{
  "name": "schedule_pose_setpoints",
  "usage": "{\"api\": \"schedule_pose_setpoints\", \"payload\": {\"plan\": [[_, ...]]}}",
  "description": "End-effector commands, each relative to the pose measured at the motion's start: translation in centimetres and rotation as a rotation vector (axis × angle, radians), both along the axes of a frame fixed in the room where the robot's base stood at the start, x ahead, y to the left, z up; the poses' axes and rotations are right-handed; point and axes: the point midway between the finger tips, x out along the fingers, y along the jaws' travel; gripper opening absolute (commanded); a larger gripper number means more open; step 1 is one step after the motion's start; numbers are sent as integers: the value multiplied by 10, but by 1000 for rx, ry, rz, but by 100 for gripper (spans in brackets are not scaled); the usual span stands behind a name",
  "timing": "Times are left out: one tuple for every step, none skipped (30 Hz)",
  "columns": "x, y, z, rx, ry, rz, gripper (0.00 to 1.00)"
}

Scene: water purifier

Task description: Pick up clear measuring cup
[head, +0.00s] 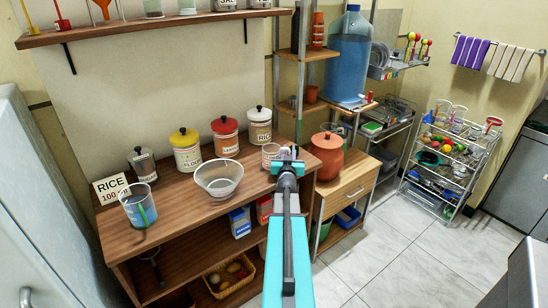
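My gripper (288,157) is at the end of my arm, over the right end of the wooden counter (185,225). Seen from behind, its fingers cannot be made out clearly. A small clear cup (269,154) stands on the counter just left of my gripper, which partly overlaps it in the picture; I cannot tell if they touch. A larger clear cup (132,201) with blue and green in it stands at the counter's left front. I cannot tell which one is the measuring cup.
A "RICE" card (110,188) stands at left. A clay pot (328,157) sits on the cabinet at right.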

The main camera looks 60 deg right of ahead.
Motion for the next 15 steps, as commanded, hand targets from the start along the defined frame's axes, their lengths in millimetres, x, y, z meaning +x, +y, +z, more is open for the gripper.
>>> {"api": "schedule_pose_setpoints", "payload": {"plan": [[2, -4, 0, 0, 0, 0, 20], [3, -5, 0, 0, 0, 0, 20], [3, -6, 0, 0, 0, -1, 20], [3, -6, 0, 0, 0, -1, 20], [3, -7, 0, 0, 0, -1, 20], [3, -7, 0, 0, 0, -1, 20], [3, -7, 0, 0, 0, -1, 20], [3, -7, 0, 0, 0, -1, 20], [3, -7, 0, 0, 0, -1, 20], [3, -7, 0, 0, 0, -1, 20], [3, -7, 0, 0, 0, -1, 20], [3, -7, 0, 0, 0, -1, 20], [3, -7, 0, 0, 0, -1, 20], [3, -7, 0, 0, 0, -1, 20], [3, -7, 0, 0, 0, -1, 20]]}}
